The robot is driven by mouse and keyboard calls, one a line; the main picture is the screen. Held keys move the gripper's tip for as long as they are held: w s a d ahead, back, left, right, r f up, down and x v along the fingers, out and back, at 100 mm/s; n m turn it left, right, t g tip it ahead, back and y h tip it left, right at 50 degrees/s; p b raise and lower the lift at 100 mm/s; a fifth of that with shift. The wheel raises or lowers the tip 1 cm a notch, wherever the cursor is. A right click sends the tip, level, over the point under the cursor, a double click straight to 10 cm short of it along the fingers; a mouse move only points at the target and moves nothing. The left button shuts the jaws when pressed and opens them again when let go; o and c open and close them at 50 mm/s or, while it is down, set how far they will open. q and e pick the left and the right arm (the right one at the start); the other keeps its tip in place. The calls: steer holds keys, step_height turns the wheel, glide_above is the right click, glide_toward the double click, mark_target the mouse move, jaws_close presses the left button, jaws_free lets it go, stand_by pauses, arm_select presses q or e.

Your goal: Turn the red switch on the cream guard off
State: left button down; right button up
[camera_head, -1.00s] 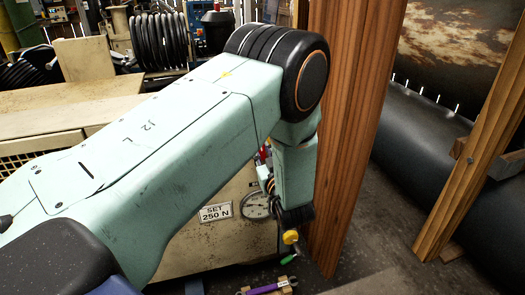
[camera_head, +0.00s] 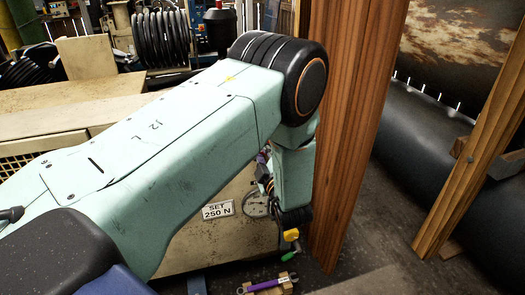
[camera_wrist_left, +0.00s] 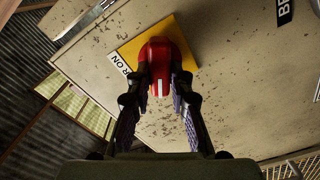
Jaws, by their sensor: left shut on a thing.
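In the left wrist view, the red switch (camera_wrist_left: 160,52) is a red knob with a white mark on its near end. It sits on a yellow plate (camera_wrist_left: 186,28) whose partly hidden label ends in "ON". The plate is on the worn cream guard (camera_wrist_left: 232,90), which also shows in the head view (camera_head: 190,250). My left gripper (camera_wrist_left: 160,82) is shut on the red switch, one finger on each side. In the head view my left arm reaches across the guard, and its wrist hides the switch. My right gripper is not in view.
A dial gauge (camera_head: 256,204) and a "SET 250 N" label (camera_head: 217,210) are beside my wrist. A wooden post (camera_head: 357,120) stands close on the right. A purple spanner (camera_head: 265,286) lies below.

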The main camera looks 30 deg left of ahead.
arm_select(q)
steer(key=n, duration=0.5)
steer(key=shift+f+n, duration=0.25)
steer(key=shift+n, duration=0.05)
stand_by(0.5)
steer(key=c, duration=1.2)
jaws_free()
steer(key=shift+r, duration=0.1)
steer(key=v, duration=0.7)
steer(key=shift+s+d, duration=0.2)
